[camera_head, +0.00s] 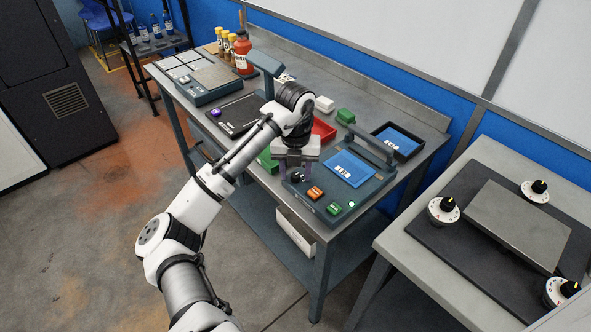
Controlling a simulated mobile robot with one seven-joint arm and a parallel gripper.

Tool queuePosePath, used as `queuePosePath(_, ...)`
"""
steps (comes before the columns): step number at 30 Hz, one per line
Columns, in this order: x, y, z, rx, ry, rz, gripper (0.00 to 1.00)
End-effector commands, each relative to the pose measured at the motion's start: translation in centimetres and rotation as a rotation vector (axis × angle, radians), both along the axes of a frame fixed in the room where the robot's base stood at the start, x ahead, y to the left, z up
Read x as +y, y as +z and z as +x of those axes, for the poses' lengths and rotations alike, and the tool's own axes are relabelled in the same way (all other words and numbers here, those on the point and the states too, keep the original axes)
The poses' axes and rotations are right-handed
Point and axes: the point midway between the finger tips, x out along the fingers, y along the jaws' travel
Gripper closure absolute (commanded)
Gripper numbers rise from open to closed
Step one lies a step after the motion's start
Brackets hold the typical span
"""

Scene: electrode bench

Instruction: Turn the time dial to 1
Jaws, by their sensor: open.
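My gripper (295,172) points down over the front left of a dark blue device (341,205) on the long bench. Its jaws are open, with a small dark knob (297,177) between or just behind the fingertips. I cannot tell whether the fingers touch it, and its marking is not readable. Three white dials with black knobs sit around a metal plate on the right table: a left dial (443,210), a back dial (534,190) and a front dial (561,291). No label shows which is the time dial.
The device also has an orange switch (315,193), a green switch (333,209) and a blue plate (348,168). A gap separates the bench from the right table (413,245).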

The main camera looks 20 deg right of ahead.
Motion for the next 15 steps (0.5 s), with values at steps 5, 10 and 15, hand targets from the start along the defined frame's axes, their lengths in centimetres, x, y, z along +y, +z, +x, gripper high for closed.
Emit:
queuePosePath(5,0.01,0.02,0.00,0.000,0.000,0.000,0.74)
queuePosePath(10,0.02,0.03,0.01,0.000,0.001,0.000,0.96)
queuePosePath(15,0.03,0.04,0.01,0.001,0.005,0.000,1.00)
